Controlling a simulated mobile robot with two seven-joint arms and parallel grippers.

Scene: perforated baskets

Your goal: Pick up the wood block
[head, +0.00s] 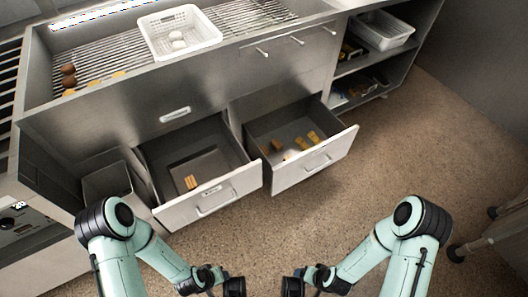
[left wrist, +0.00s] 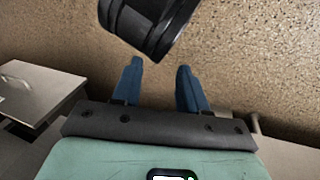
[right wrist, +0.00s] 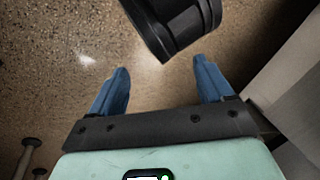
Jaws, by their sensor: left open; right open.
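A small orange-brown block (head: 190,182) lies in the open left drawer (head: 208,196). Several small orange-brown pieces, one of them blocky (head: 276,145), lie in the open right drawer (head: 315,168). They are too small for me to tell which is the wood block. My left gripper (left wrist: 158,66) is open, with nothing between its blue fingers. My right gripper (right wrist: 162,66) is also open and empty. Both hands are low at the front in the head view, in front of the drawers and apart from the blocks. Neither wrist view shows a block.
A white perforated basket (head: 180,32) holding pale round items stands on the slatted counter. Brown round items (head: 69,75) lie at its left. Another white basket (head: 381,30) sits on the right shelf. The pulled-out drawer fronts stick out over open speckled floor (head: 330,210).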

